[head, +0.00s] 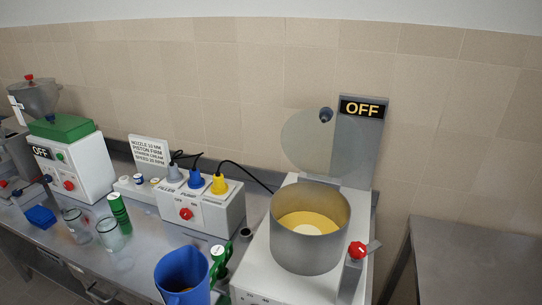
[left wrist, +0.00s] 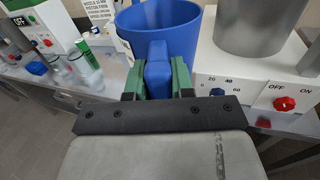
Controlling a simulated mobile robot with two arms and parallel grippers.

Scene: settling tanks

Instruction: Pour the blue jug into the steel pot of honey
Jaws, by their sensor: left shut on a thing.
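The blue jug (head: 178,280) is at the bottom of the head view, left of the pot and apart from it. The steel pot (head: 310,247) stands open on a white heater unit, with yellow honey (head: 293,219) and a paler middle inside. The pot's wall also shows in the left wrist view (left wrist: 250,25). My right gripper is not in view.
A round clear disc (head: 310,145) stands behind the pot beside an OFF sign (head: 362,108). A white box with coloured plugs (head: 200,205) stands behind the jug. Glass jars (head: 110,235) and a green tube (head: 120,212) are to the left. The right table (head: 480,255) is bare.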

